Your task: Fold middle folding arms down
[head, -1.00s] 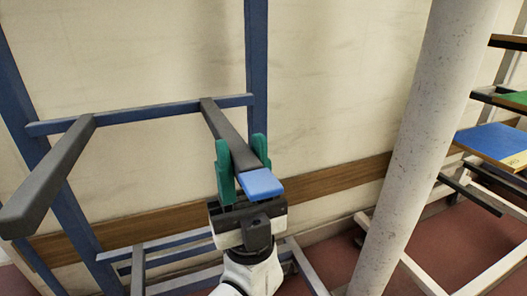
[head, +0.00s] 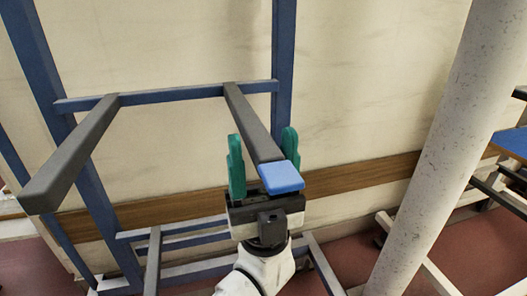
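Two dark grey folding arms stick out toward me from a blue crossbar (head: 165,95) on a blue upright frame. The left folding arm (head: 70,155) is free, with nothing touching it. The right folding arm (head: 252,120) ends in a blue tip (head: 281,177). My gripper (head: 263,160) is at that tip from below, with one green finger on each side of the arm. The fingers stand apart, with a visible gap on both sides of the arm. The gripper's palm is just under the tip; whether it touches is hidden.
A pale round pillar (head: 430,150) stands to the right. Behind it is a rack with a blue board (head: 512,142). Lower blue frame bars (head: 180,235) run below the arms. A cream wall with a brown wooden rail (head: 350,178) is behind.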

